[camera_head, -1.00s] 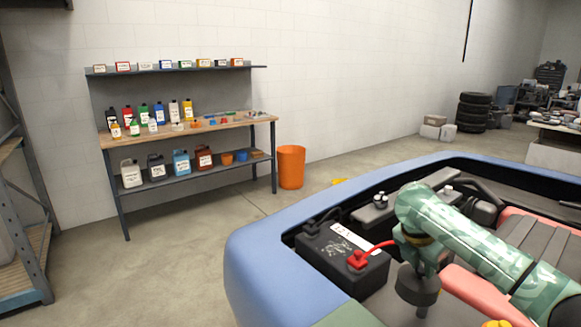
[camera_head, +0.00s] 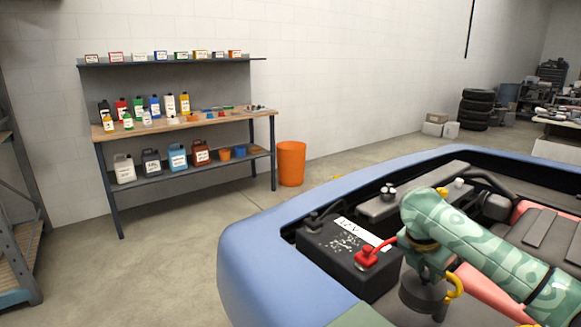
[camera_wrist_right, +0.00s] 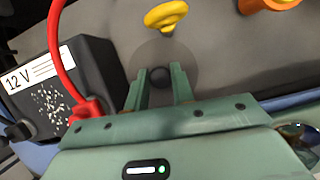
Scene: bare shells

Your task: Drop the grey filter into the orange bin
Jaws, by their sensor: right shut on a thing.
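The grey filter (camera_head: 424,294) is a short dark cylinder over the engine bay of the blue car, to the right of the battery. My right gripper (camera_head: 428,268) is above it with its jaws pointing down and shut on its top. In the right wrist view, the round filter (camera_wrist_right: 183,58) shows between the two green fingers (camera_wrist_right: 160,88). I cannot tell whether its underside touches anything. The orange bin (camera_head: 291,164) stands on the floor past the car, at the right end of the workbench, well away from the gripper. My left gripper is not in view.
The black 12 V battery (camera_head: 345,258) with a red clamp and cable is close left of the gripper. A yellow ring handle (camera_head: 455,286) is beside the filter. The car's blue fender (camera_head: 255,250) lies between here and the bin. The workbench (camera_head: 185,132) holds bottles. Open floor lies before it.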

